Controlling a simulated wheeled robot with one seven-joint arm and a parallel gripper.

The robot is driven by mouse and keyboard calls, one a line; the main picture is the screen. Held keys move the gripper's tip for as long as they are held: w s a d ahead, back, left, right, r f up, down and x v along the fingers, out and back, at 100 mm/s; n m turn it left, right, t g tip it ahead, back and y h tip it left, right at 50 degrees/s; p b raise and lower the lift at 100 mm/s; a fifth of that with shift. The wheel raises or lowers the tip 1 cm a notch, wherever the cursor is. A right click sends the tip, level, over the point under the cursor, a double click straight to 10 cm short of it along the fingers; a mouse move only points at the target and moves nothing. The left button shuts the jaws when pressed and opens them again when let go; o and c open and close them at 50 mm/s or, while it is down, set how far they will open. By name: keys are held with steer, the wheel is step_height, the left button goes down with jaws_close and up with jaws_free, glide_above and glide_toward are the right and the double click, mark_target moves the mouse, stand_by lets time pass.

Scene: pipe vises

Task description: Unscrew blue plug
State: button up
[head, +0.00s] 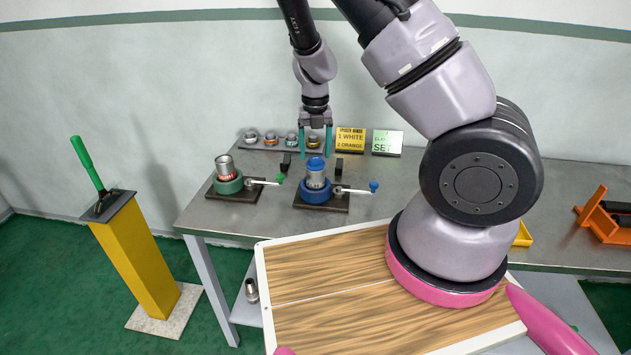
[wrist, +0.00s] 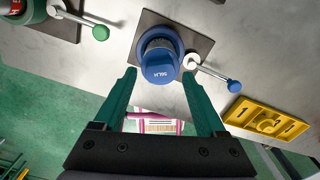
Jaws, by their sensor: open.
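The blue plug (head: 316,163) caps the upright grey pipe (head: 316,179) held in the blue vise (head: 316,192). In the wrist view the plug (wrist: 161,71) has white lettering that seems to read "50LH". My gripper (head: 316,154) points down over the plug, with its two teal fingers spread and empty. In the wrist view the plug shows between the fingertips (wrist: 160,76), with clear space on both sides. I cannot tell exactly how high the tips are over it. The vise's handle with a blue knob (wrist: 234,86) sticks out to the right.
A green vise (head: 229,184) with another pipe stands to the left. Behind are a rack of fittings (head: 262,146), a yellow sign (head: 351,139) and a green sign (head: 387,142). A yellow tray (wrist: 266,119) lies to the right. A green lever (head: 87,163) stands on a yellow post.

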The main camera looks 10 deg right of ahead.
steer(key=shift+r, duration=0.65)
